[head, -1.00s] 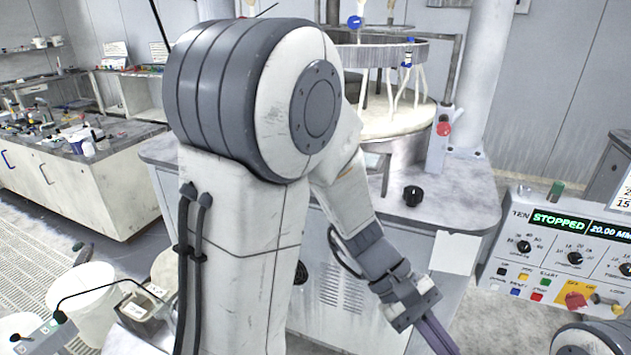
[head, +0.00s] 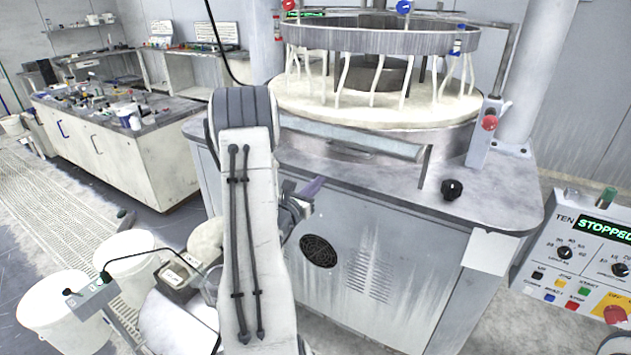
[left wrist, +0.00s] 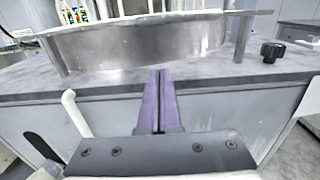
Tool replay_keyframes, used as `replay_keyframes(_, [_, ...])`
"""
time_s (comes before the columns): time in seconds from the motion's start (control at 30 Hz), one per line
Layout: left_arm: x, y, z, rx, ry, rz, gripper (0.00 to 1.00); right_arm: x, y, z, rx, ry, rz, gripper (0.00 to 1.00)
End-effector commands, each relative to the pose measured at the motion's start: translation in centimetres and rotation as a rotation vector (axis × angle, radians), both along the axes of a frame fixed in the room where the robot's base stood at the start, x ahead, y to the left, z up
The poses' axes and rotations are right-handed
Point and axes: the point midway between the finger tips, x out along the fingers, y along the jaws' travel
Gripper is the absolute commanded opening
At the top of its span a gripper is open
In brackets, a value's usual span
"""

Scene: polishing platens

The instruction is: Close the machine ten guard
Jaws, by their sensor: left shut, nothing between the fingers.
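The machine (head: 390,185) stands ahead, with a round cream platen (head: 350,108) under a raised grey ring. A pale, partly see-through panel (head: 350,138) runs low across the platen's front between posts; it looks like part of the guard, but I cannot tell how far open it is. My left gripper (head: 313,187) is shut and empty, with purple fingers in front of the cabinet just below the worktop edge. In the left wrist view the fingers (left wrist: 159,75) point toward the metal basin (left wrist: 140,45), apart from it. My right gripper is not in view.
A control panel (head: 590,250) at right reads TEN and STOPPED. A black knob (head: 452,189) and a red button post (head: 488,125) stand on the worktop's right side. White buckets (head: 60,305) stand at lower left. A cluttered bench (head: 110,165) is behind left.

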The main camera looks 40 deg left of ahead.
Motion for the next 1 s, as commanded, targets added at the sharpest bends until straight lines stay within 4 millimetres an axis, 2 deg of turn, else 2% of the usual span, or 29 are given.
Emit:
replay_keyframes(0.1, [2.8, 0.4, 0.4, 0.001, -0.001, -0.006, 0.0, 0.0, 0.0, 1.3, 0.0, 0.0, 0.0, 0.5])
replay_keyframes(0.27, [6.1, 1.2, 0.4, 0.001, 0.0, -0.006, 0.0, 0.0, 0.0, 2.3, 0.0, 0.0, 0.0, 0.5])
replay_keyframes(0.3, [6.4, 1.3, 1.2, 0.003, -0.002, -0.004, 0.0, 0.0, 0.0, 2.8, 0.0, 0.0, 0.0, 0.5])
replay_keyframes(0.4, [6.5, 1.4, 2.8, 0.001, -0.001, -0.003, 0.0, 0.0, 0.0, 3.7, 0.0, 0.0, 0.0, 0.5])
replay_keyframes(0.53, [6.8, 1.4, 3.8, 0.001, -0.001, -0.004, 0.0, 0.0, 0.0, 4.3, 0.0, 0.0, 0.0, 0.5])
replay_keyframes(1.0, [6.8, 1.6, 4.1, 0.0, 0.001, -0.002, 0.0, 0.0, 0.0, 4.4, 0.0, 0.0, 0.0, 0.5])
